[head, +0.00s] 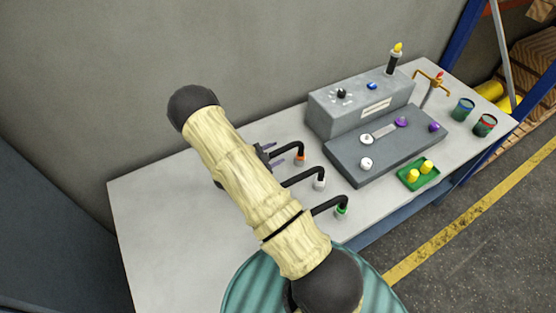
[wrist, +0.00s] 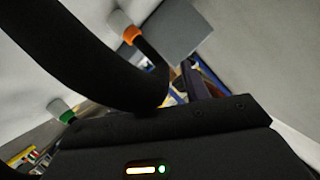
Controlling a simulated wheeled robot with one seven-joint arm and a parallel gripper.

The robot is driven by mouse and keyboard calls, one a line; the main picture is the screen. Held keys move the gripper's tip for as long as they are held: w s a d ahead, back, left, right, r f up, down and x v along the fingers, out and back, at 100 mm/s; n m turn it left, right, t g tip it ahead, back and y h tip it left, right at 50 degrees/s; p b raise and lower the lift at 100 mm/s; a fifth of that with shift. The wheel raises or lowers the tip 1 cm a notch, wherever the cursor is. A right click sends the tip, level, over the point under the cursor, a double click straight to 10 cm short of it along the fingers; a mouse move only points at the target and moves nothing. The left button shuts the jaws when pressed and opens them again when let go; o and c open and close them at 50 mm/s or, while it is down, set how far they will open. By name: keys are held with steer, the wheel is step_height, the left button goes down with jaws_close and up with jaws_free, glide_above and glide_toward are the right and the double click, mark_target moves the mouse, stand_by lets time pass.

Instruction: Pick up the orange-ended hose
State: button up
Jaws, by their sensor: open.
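The orange-ended hose (head: 291,145) is a black bent tube on the bench, the farthest back of three hoses. Its orange end (head: 300,160) points down at the bench top. The orange end also shows in the wrist view (wrist: 131,34), at upper middle. My gripper (head: 282,153) is open, its fingers beside this hose's bend; I cannot tell whether they touch it or straddle it. In the wrist view, a thick black tube (wrist: 85,50) crosses close to the camera and partly hides the fingers. My arm hides the hose's left part in the head view.
A grey-ended hose (head: 319,183) and a green-ended hose (head: 341,211) stand nearer the front. A grey control box (head: 345,115) and a panel with knobs (head: 385,148) are at right, beside a green tray (head: 400,179). The bench top (head: 150,210) is clear at left.

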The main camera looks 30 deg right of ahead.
jaws_close()
steer(key=shift+r, duration=0.1)
stand_by(1.3)
